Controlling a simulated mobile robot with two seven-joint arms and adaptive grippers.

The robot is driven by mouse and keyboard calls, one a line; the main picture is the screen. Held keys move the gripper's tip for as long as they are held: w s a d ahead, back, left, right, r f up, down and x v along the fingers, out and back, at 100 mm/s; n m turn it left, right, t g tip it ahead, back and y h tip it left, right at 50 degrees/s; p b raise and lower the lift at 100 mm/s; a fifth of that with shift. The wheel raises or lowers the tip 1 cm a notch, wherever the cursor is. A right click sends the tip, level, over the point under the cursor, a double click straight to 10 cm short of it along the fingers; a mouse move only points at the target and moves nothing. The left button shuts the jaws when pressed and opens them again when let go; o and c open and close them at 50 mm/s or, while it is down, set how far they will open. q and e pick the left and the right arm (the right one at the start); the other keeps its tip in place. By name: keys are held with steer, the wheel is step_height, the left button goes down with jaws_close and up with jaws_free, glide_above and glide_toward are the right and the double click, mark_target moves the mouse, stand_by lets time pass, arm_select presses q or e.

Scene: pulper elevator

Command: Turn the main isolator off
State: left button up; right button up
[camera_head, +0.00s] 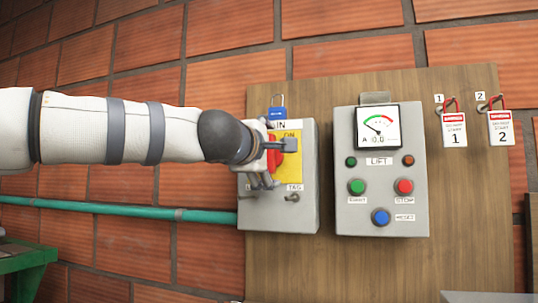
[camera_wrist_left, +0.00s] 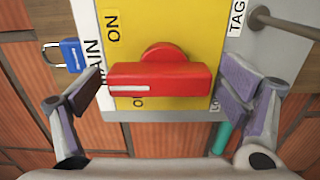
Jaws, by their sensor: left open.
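The main isolator is a grey box (camera_head: 300,215) on the wooden board, with a yellow plate (camera_head: 291,170) and a red rotary handle (camera_head: 273,157). My left gripper (camera_head: 277,162) is in front of it, partly hiding the handle. In the left wrist view the red handle (camera_wrist_left: 160,80) lies crosswise between the two open fingers, one beyond each end, and its white mark is at the left end. An ON label (camera_wrist_left: 113,25) shows on the plate; another label is partly hidden by the handle. My right gripper is not in view.
A blue padlock (camera_head: 278,113) hangs at the box's top. A lift control box (camera_head: 381,220) with a meter and several buttons stands to the right. A green pipe (camera_head: 110,209) runs along the brick wall.

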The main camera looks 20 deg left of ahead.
arm_select(q)
steer(key=shift+c, duration=0.2)
steer(key=c, duration=1.1)
steer(key=shift+r, duration=0.1)
steer(key=shift+n, duration=0.3)
steer(key=n, duration=0.3)
steer(key=shift+n, duration=0.4)
steer(key=n, duration=0.4)
steer(key=shift+a, duration=0.1)
steer(key=n, duration=0.5)
steer(key=shift+n, duration=2.2)
steer(key=shift+f, duration=0.2)
